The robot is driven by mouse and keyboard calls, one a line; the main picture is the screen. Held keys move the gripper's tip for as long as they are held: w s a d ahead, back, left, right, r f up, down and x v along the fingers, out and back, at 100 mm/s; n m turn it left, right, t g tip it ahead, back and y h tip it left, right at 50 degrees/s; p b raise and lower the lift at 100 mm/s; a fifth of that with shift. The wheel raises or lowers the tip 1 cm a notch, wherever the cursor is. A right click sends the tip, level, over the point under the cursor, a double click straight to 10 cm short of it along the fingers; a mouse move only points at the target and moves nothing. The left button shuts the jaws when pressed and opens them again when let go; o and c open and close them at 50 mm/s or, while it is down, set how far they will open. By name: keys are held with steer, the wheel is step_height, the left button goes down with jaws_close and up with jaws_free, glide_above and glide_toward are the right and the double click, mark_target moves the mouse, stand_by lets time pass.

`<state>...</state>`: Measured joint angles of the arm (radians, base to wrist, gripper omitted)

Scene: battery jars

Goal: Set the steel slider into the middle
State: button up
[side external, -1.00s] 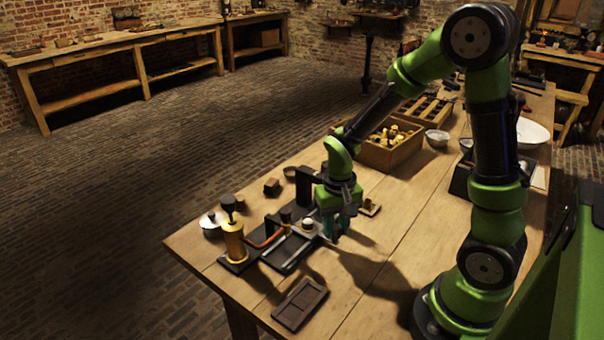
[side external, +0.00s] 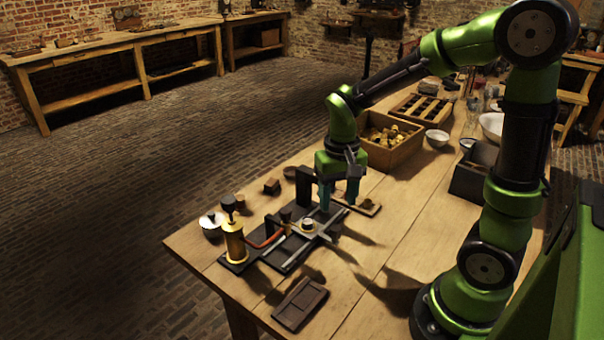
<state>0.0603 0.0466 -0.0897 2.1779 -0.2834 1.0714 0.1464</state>
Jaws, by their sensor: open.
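A dark flat rig with pale metal rails (side external: 283,257) lies near the front left of the table. A small pale metal piece with a round brass-coloured top (side external: 308,225) sits on the rails toward their far right part; it looks like the steel slider, but it is too small to be sure. My gripper (side external: 339,204) is open, fingers pointing down, just above and right of this piece and apart from it. The fingers look empty. They partly cover the far end of the rig.
A brass cylinder (side external: 234,243) stands at the rig's left end, with a copper-coloured tube (side external: 266,240) beside it. A dark upright frame (side external: 305,188) stands behind. A dark tray (side external: 300,304) lies in front. A wooden box (side external: 392,155) of small parts stands behind my gripper.

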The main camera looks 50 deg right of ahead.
step_height(320, 180, up, 9)
steer(key=shift+f, duration=0.15)
steer(key=shift+w, duration=0.1)
steer(key=s+a+r+n+t+y, duration=0.2)
steer(key=s+a+r+t, duration=0.1)
steer(key=s+a+t, duration=0.3)
steer(key=shift+s+a+n+t, duration=0.4)
steer(key=shift+a+t, duration=0.2)
steer(key=shift+a, duration=0.3)
